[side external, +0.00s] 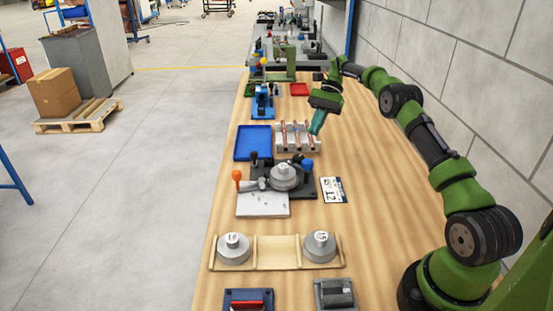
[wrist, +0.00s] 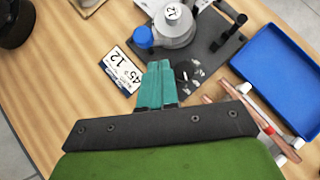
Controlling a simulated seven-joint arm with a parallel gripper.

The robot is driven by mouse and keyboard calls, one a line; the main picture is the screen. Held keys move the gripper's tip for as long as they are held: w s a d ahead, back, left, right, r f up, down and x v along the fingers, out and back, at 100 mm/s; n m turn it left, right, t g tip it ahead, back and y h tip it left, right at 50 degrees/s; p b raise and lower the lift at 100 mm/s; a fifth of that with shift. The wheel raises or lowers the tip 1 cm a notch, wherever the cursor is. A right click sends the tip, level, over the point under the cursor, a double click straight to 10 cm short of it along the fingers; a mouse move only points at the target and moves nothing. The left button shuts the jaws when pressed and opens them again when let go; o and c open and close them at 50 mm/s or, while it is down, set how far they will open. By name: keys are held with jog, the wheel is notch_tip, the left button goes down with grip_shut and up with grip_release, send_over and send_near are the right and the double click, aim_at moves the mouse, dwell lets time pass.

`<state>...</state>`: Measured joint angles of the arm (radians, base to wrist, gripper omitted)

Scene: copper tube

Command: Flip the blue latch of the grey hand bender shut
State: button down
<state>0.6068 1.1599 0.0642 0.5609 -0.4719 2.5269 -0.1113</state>
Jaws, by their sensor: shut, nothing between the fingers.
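The grey hand bender (side external: 285,177) sits on a dark base plate, with a round grey die marked 12. Its blue latch (side external: 308,166) shows as a blue knob standing at the right side of the die; in the wrist view the blue latch (wrist: 143,38) is left of the die (wrist: 176,28). My gripper (side external: 316,130) has teal fingers, pressed together and empty. It hangs above the tube rack, behind the bender and apart from it. In the wrist view the fingertips (wrist: 160,66) point toward the bender, just below the blue latch in the picture.
A rack with copper tubes (side external: 298,138) lies under my gripper, with a blue tray (side external: 253,142) to its left. A card reading 45° 12 (side external: 333,190) lies right of the bender. An orange-tipped lever (side external: 237,177) extends left. A wooden holder (side external: 277,253) with spare dies stands in front.

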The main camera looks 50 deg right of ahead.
jog(key=shift+w+d+r, duration=0.1)
jog(key=shift+d+r, duration=0.35)
jog(key=shift+r, duration=0.05)
